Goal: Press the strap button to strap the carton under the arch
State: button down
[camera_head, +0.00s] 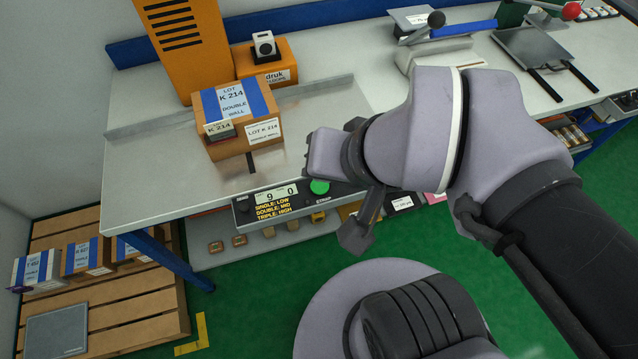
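The carton (212,147) stands on the bench, brown with blue stripes and labels reading "LOT K 214" and "DOUBLE WALL". It sits in front of a tall orange machine housing (180,75); I cannot make out whether an arch spans it. The green strap button (319,187) is on a dark panel (283,206) at the bench's front edge, above the word "STRAP". The panel display shows 9 and 0, with a list: single low, double mid, triple high. My gripper (345,195) hangs just right of the button, apparently apart from it. Its finger opening is unclear.
A small orange box with a white device (264,44) stands behind the carton. Lever tools (430,30) and a dark tray (530,45) are at the right rear. Striped cartons (88,257) lie on a wooden pallet (140,305) at lower left. The bench (150,195) left of the carton is clear.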

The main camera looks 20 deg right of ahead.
aim_at(318, 189)
jog(key=k+j+z, duration=0.1)
jog(key=j+z, duration=0.15)
jog(key=z, duration=0.15)
jog(key=k+j+z, duration=0.15)
jog(key=z, duration=0.2)
jog(key=k+j+z, duration=0.15)
jog(key=z, duration=0.25)
jog(key=k+j, duration=0.05)
jog(key=j, duration=0.05)
